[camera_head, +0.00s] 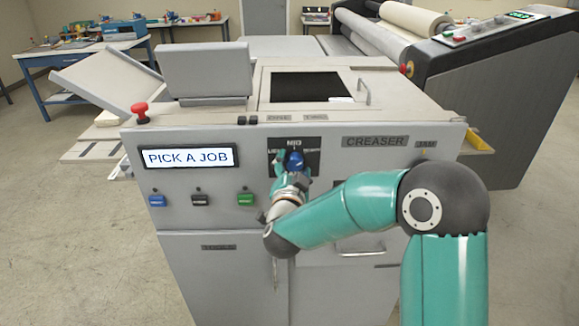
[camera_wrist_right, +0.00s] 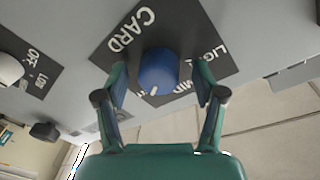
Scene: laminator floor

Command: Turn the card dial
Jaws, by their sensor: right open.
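The card dial (camera_wrist_right: 158,70) is a round blue knob with a pale pointer mark. It sits on a black plate (camera_wrist_right: 190,18) lettered CARD, LIGHT and MID in the right wrist view. In the head view the blue dial (camera_head: 294,158) shows on the front of the creaser (camera_head: 215,210), below the MID label. My right gripper (camera_wrist_right: 162,88) is open, with its fingers on either side of the dial. I cannot tell whether the fingers touch it. In the head view my right gripper (camera_head: 290,178) partly hides the plate. My left gripper is not in view.
The right wrist view shows another knob (camera_wrist_right: 8,70) beside the dial plate. A large roller machine (camera_head: 480,100) stands behind right.

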